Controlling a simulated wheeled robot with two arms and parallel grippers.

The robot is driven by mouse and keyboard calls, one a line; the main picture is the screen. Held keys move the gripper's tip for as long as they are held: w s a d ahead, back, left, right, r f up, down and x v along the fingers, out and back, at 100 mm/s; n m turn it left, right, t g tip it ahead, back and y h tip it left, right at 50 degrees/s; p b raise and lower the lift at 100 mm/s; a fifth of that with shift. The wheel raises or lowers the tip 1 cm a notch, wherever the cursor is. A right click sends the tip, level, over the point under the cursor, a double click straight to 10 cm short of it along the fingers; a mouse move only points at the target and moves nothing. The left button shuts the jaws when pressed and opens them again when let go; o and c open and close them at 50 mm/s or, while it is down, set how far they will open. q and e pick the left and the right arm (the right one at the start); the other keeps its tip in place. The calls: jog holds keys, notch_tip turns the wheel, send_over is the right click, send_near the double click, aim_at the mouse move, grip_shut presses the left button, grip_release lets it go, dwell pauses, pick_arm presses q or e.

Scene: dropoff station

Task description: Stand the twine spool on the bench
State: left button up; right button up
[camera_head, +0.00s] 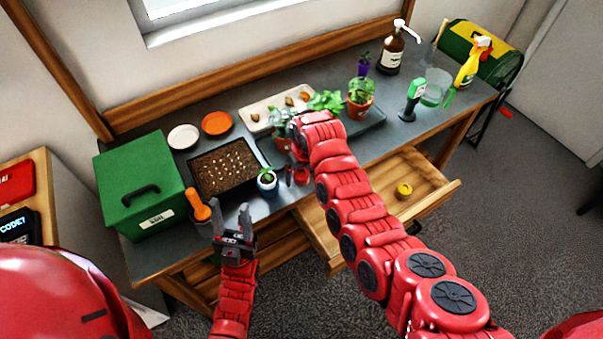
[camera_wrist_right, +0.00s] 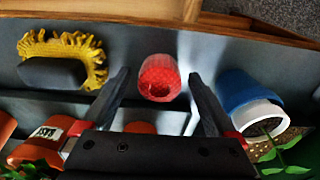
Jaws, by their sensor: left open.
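A small red cylinder with a cross-hatched end, seemingly the twine spool (camera_wrist_right: 158,78), is on the bench (camera_head: 228,208) near its front edge. In the head view it shows only as a small red patch (camera_head: 301,176), partly hidden by my right arm. My right gripper (camera_wrist_right: 157,75) is open, its fingers on either side of the cylinder with gaps showing. I cannot tell whether the cylinder stands or lies. My left gripper (camera_head: 230,210) is open and empty in front of the bench, left of the blue pot.
A blue-and-white pot (camera_wrist_right: 255,100) with a seedling stands close to the cylinder. A yellow-fringed brush (camera_wrist_right: 65,58) lies on its other side. A seed tray (camera_head: 224,169) and green box (camera_head: 140,185) are further left. An open drawer (camera_head: 375,215) holds a yellow round object (camera_head: 403,191).

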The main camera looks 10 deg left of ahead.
aim_at(302, 173)
jog(key=shift+r, duration=0.15)
jog(key=r+b, duration=0.1)
jog(key=r, duration=0.4)
jog(key=shift+s+d+b, duration=0.15)
jog(key=shift+d+b, duration=0.05)
jog(key=shift+b, duration=0.2)
notch_tip(302, 173, up, 7)
jog(key=p, duration=0.2)
jog(key=shift+s+d, duration=0.3)
jog(key=shift+s, duration=0.1)
jog(key=shift+s+f, duration=0.1)
jog(key=shift+f, duration=0.05)
